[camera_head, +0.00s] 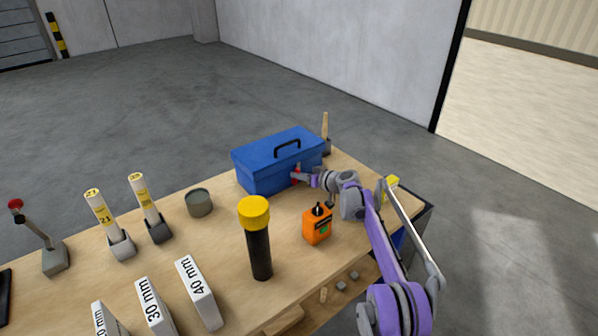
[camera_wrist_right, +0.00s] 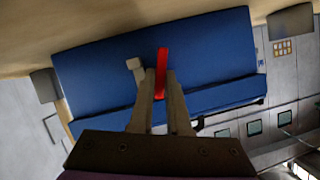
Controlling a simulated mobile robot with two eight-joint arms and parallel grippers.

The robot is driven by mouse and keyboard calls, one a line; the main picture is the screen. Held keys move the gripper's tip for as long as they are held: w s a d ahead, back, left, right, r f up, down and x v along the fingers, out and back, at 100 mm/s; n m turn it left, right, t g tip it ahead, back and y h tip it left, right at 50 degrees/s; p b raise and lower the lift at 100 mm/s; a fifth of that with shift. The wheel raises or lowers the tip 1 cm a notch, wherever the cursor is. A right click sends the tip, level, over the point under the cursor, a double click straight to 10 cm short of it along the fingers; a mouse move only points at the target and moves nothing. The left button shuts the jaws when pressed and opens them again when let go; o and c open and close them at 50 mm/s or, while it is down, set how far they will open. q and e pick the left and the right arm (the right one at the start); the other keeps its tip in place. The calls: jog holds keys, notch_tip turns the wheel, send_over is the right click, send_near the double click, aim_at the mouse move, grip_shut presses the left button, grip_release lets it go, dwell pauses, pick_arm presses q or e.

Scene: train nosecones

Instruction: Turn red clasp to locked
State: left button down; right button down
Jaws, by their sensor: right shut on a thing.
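The blue toolbox (camera_head: 266,168) stands on the far part of the workbench with its lid down and a dark handle on top. The red clasp (camera_head: 297,172) is on the toolbox's front face, mostly hidden by my gripper. In the right wrist view the clasp (camera_wrist_right: 162,72) is a narrow red bar against the blue face (camera_wrist_right: 210,60). My right gripper (camera_head: 302,178) is at the clasp, and in the wrist view its fingers (camera_wrist_right: 162,92) are closed around the bar's lower end. A small pale piece (camera_wrist_right: 135,66) sits beside the clasp. My left gripper is not in view.
An orange bottle (camera_head: 317,224) stands near my right arm. A black cylinder with a yellow cap (camera_head: 257,238), a grey-green can (camera_head: 199,202) and labelled white blocks (camera_head: 198,292) stand on the workbench (camera_head: 215,240). A wooden-handled tool (camera_head: 325,128) stands behind the toolbox.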

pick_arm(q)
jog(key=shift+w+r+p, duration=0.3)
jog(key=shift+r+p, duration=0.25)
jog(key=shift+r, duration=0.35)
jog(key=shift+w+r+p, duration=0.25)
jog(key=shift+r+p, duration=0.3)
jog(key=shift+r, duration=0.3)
pick_arm(e)
jog(key=shift+w+d+m+g+y, duration=0.15)
jog(key=shift+m+g+y, duration=0.15)
jog(key=shift+m+y, duration=0.55)
jog(key=shift+f+m+h, duration=0.1)
jog(key=shift+m+h, duration=0.15)
jog(key=c, duration=0.9)
grip_release()
